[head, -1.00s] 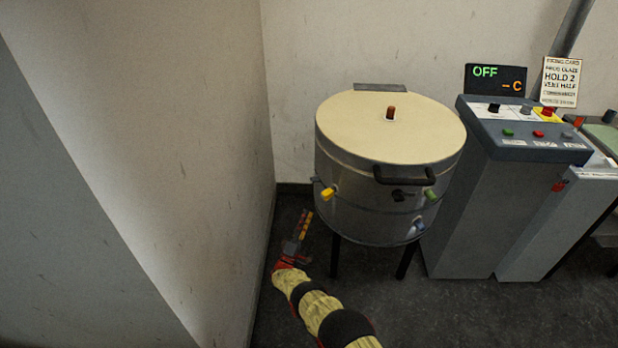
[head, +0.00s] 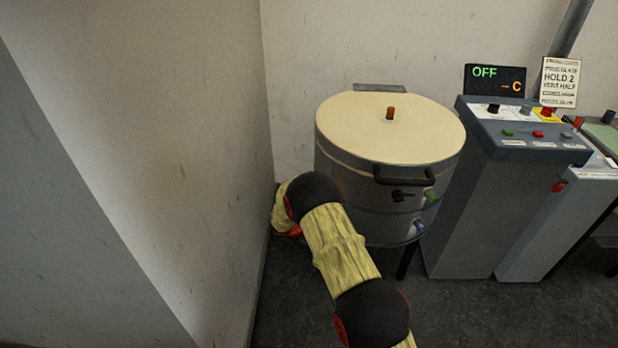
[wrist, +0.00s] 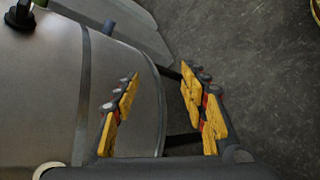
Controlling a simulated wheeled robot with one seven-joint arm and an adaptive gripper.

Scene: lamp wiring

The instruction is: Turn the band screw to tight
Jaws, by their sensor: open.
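The round metal kiln (head: 345,165) with a cream lid stands against the back wall, and dark bands run around its body. In the wrist view its curved side (wrist: 45,90) fills the left, with a dark band (wrist: 84,95) across it. My gripper (wrist: 160,76) is open and empty, its yellow-padded fingers apart, near the kiln's lower edge. In the head view my arm hides the gripper and the kiln's left side, including a yellow knob seen there earlier. I cannot make out the band screw for certain now.
A black latch (head: 403,195), a green knob (head: 431,195) and a blue knob (head: 419,225) are on the kiln's front right. A grey control cabinet (head: 470,220) stands close on the right. A wall (head: 200,150) bounds the left. Dark floor (head: 480,315) is clear in front.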

